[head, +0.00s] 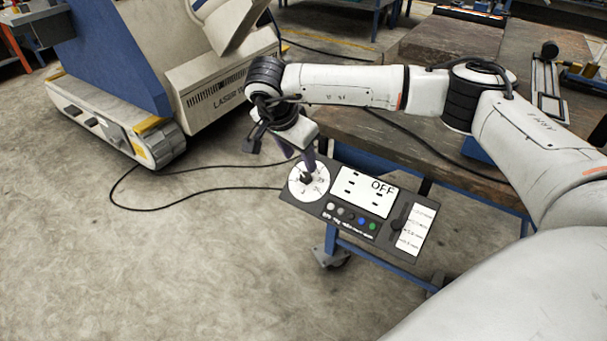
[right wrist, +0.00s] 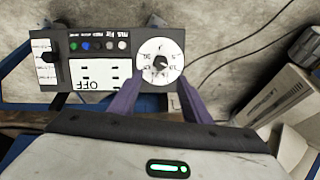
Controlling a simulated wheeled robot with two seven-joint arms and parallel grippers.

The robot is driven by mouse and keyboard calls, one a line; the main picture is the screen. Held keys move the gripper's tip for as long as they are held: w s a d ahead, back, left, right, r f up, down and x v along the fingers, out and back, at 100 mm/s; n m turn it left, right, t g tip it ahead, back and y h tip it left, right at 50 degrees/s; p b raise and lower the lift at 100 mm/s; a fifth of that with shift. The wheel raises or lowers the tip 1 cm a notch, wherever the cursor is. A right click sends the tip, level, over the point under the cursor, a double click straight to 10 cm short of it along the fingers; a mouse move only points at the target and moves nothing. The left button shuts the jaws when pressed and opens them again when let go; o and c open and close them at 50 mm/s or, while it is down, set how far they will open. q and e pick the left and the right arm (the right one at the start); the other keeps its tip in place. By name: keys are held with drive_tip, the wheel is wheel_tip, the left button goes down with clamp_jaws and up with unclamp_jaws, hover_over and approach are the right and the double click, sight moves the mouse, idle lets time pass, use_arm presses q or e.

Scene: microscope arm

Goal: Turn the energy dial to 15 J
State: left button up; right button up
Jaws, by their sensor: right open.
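The energy dial (head: 309,181) is a white round face with dark marks and a black knob in its middle, at the left end of a dark control panel (head: 327,211). In the right wrist view the dial (right wrist: 161,61) is at the panel's right end; its numbers are too small to read surely. My right gripper (head: 305,165) reaches down over the dial from behind. In the wrist view its two purple fingers (right wrist: 160,88) are apart, one at each side of the dial's near edge, with nothing between them. The knob's contact with them cannot be told. My left gripper is out of view.
A laser machine (head: 150,80) is at the upper left, with a black cable on the open floor.

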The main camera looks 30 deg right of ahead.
sight(306, 176)
drive_tip(key=x, duration=0.8)
drive_tip(key=shift+f+b, duration=0.35)
drive_tip(key=shift+f, duration=0.1)
drive_tip(key=c, duration=1)
drive_tip(key=shift+c, duration=0.2)
